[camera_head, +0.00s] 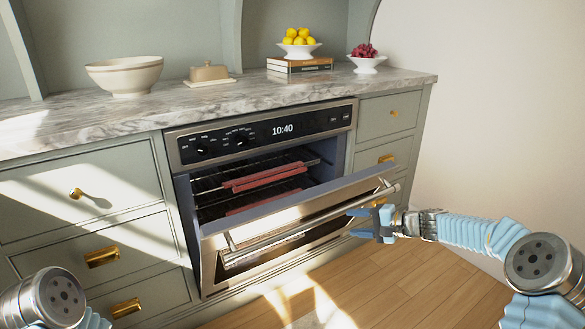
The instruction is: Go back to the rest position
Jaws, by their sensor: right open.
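My right gripper (372,222) is in the middle right of the head view, its blue fingers beside the right end of the oven door's handle (310,222). It is open; whether it touches the handle or the door edge I cannot tell. The oven door (280,228) is tilted partly open, and inside the oven (245,190) reddish items (265,178) show on or near the wire racks. My left arm (55,298) shows only as a link at the bottom left corner; its gripper is out of view.
The marble counter (210,98) carries a bowl (125,75), a butter dish (209,74), books (300,65) under a stand of lemons (298,40), and a bowl of grapes (366,62). Drawers with brass pulls flank the oven. The wooden floor (420,285) at the right front is clear.

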